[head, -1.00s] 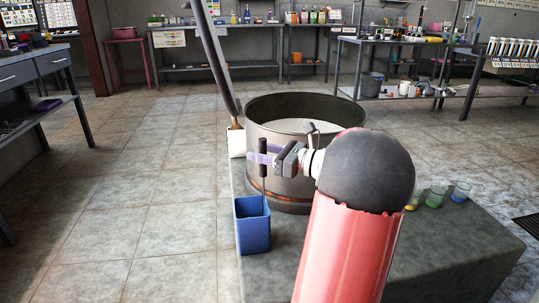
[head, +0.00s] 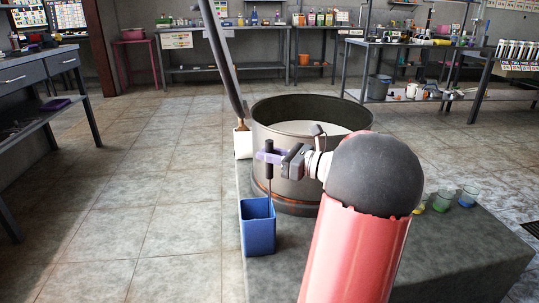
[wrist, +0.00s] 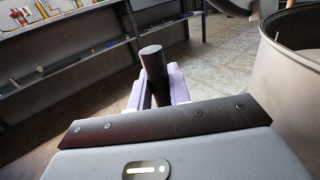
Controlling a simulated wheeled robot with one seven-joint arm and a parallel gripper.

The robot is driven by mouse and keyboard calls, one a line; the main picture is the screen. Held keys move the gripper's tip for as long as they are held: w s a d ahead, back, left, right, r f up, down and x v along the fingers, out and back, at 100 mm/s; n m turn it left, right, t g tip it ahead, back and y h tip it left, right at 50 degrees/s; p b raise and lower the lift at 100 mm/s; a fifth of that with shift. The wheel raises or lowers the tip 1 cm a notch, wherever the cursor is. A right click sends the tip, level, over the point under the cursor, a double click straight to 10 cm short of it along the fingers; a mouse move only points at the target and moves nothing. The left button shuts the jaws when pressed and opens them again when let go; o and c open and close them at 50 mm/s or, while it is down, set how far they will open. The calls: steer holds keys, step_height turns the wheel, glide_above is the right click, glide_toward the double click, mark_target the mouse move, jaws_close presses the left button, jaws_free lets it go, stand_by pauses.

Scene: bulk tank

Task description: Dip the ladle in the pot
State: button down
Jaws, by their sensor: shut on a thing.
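The large dark metal pot (head: 283,152) stands on the grey block and holds pale liquid. It also shows at the right edge of the wrist view (wrist: 292,75). My gripper (head: 268,157) is left of the pot, outside its wall, with its purple fingers shut on the dark upright handle of the ladle (head: 269,175). In the wrist view the handle's round top (wrist: 152,55) stands between the fingers. The ladle's lower end is hidden in or behind the blue square container (head: 257,228), over whose opening the shaft stands.
The grey block (head: 420,262) carries the pot, the blue container and several small glass beakers (head: 468,196) at right. A white box (head: 243,143) with a brown-tipped long dark pole stands behind left. Open tiled floor (head: 160,200) lies left.

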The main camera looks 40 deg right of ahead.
step_height(320, 180, up, 14)
steer(key=p, duration=1.3)
steer(key=shift+r, duration=2.55)
steer(key=s+a, duration=0.4)
steer(key=a, duration=0.5)
steer(key=shift+s+b, duration=0.2)
steer(key=shift+b, duration=0.2)
steer(key=c, duration=2)
jaws_free()
jaws_close()
